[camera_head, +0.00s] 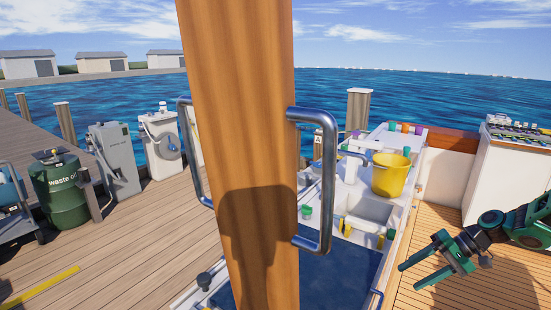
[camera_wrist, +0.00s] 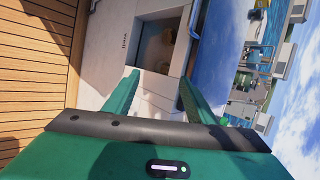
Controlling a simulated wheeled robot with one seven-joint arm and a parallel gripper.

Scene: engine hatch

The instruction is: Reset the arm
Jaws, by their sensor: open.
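My gripper (camera_head: 408,277) is at the lower right in the head view, above the planked deck. Its two green fingers are spread apart with nothing between them, and they point to the left. The arm behind it reaches in from the right edge. In the wrist view, the open fingers of my gripper (camera_wrist: 158,80) frame a white cabinet wall with a dark recess (camera_wrist: 158,47). Brownish shapes inside the recess are too dim to tell.
A tall wooden board (camera_head: 240,150) with metal handles (camera_head: 326,180) on both sides blocks the middle. Behind it are a white counter with a sink (camera_head: 368,212) and a yellow bucket (camera_head: 390,175). A green waste oil drum (camera_head: 60,190) stands left. Deck right of the counter is clear.

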